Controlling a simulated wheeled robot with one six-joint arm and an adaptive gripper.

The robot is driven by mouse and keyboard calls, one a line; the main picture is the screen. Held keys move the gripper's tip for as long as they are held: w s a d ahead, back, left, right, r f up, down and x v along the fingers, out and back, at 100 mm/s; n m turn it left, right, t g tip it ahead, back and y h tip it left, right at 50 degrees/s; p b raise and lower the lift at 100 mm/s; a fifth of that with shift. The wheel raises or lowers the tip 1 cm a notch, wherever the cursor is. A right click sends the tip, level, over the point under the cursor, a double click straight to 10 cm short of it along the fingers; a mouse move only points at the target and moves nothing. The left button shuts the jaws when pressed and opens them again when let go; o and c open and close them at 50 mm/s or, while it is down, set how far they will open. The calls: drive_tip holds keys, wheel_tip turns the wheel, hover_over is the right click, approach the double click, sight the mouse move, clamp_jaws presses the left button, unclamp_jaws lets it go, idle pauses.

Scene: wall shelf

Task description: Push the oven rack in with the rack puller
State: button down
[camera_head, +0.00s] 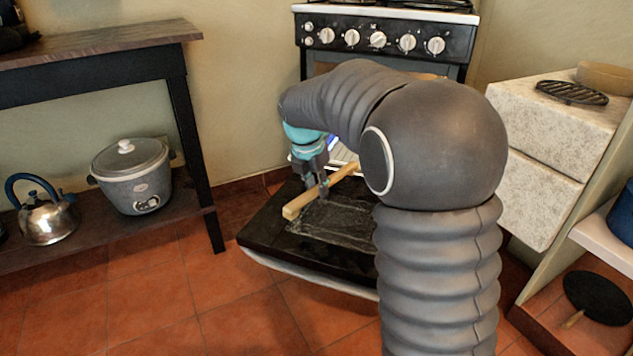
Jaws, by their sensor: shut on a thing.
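The rack puller (299,206) is a pale wooden stick. My gripper (321,187) is shut on it and holds it over the lowered oven door. Its near end points down and left; its far end runs toward the oven and passes behind my arm. The oven (395,42) stands at the back with white knobs on a black panel. Its black door (268,229) lies open, with a glass pane in it. My arm hides most of the oven opening. A small pale, slatted patch beside the gripper may be the rack, but I cannot tell clearly.
A dark side table (95,45) stands at left, with a rice cooker (133,178) and a kettle (45,215) on its lower shelf. A pale stone counter (552,135) with a black grate (572,92) stands at right. The tiled floor (170,300) before the door is clear.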

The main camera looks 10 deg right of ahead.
drive_tip(key=shift+f, duration=0.25)
drive_tip(key=shift+r, duration=0.1)
drive_tip(key=shift+w+d+p, duration=0.3)
drive_tip(key=shift+w+p, duration=0.15)
drive_tip(key=shift+p, duration=0.05)
drive_tip(key=shift+w+d+p, duration=2)
drive_tip(key=shift+w+d, duration=0.2)
drive_tip(key=shift+w, duration=1.4)
drive_tip(key=shift+w+d+p, duration=2.05)
drive_tip(key=shift+w+d, duration=0.1)
drive_tip(key=shift+w, duration=1.4)
drive_tip(key=shift+w+d+p, duration=2)
drive_tip(key=shift+w+d, duration=0.2)
drive_tip(key=shift+w, duration=1.4)
drive_tip(key=shift+r, duration=0.1)
drive_tip(key=shift+r, duration=1.6)
